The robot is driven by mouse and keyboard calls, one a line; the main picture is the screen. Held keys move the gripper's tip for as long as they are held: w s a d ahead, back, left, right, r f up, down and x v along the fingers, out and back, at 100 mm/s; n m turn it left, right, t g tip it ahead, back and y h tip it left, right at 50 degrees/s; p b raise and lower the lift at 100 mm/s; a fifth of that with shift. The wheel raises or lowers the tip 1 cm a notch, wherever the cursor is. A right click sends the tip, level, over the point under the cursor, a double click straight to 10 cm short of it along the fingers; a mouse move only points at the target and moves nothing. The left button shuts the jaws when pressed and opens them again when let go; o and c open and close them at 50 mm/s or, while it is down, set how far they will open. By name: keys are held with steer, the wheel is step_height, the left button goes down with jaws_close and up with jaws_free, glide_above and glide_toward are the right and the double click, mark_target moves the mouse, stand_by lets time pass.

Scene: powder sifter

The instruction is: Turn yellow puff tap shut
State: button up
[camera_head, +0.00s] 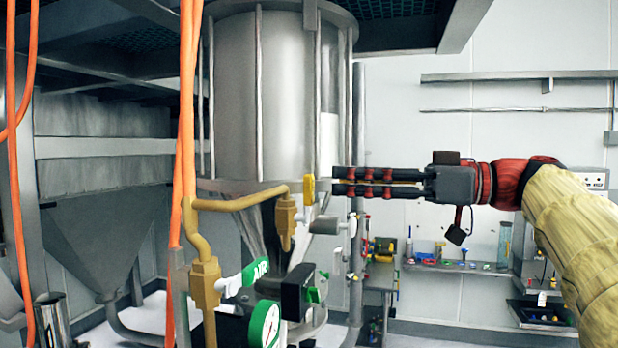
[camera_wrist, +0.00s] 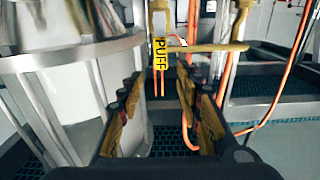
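The yellow puff tap handle (camera_head: 309,190) stands upright at the brass pipe fitting (camera_head: 285,215), in front of the steel vessel. In the wrist view the handle (camera_wrist: 160,54), marked PUFF, is upright, ahead of my fingers and in line with the gap between them. My gripper (camera_head: 335,181) reaches in from the right in the head view, its fingertips just right of the handle. In the wrist view my gripper (camera_wrist: 160,84) is open, with its fingers apart and nothing between them. I cannot tell whether a fingertip touches the handle.
The green AIR tap (camera_head: 255,272), a pressure gauge (camera_head: 265,325) and a black valve block (camera_head: 299,291) sit below. A white-handled fitting (camera_head: 329,225) is beneath my fingertips. Orange hoses (camera_head: 184,130) hang at left. The steel vessel (camera_head: 265,95) rises behind.

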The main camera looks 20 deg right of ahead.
mark_target(313, 178)
steer(key=p+x, duration=0.2)
steer(key=x, duration=0.5)
steer(key=shift+w+a, duration=0.15)
steer(key=shift+a, duration=0.15)
jaws_close()
stand_by(0.7)
